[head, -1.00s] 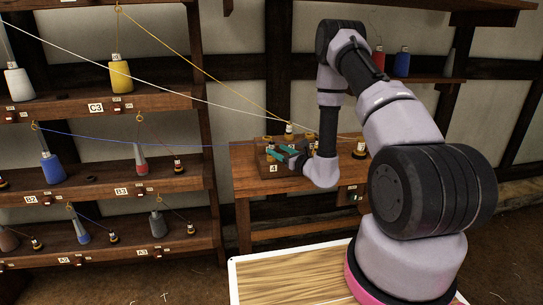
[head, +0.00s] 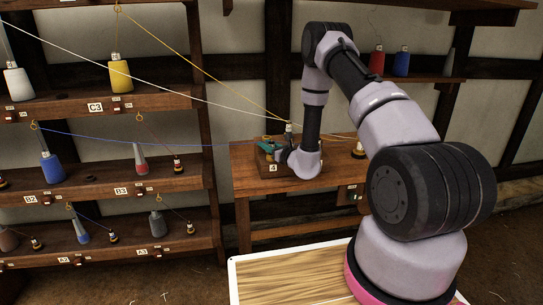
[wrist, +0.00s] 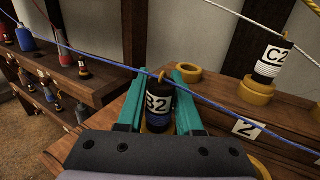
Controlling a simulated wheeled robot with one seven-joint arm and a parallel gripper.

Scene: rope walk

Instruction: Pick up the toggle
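The toggle between my fingers is a small black cylinder (wrist: 158,100) with a white label reading B2, a blue band and a small brass loop on top. A blue line runs at its top. My gripper (wrist: 160,98) has one teal finger on each side of it, very close; I cannot tell whether both press on it. In the head view my gripper (head: 268,147) is low over the small table's left end, and the B2 toggle is not clearly visible there. Another toggle labelled C2 (wrist: 271,62) stands in a yellow ring to the right, with a white line near it.
An empty yellow ring (wrist: 188,73) lies just beyond the fingers. Shelves with coloured bobbins (head: 52,168) stand at left. Taut lines cross above the table.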

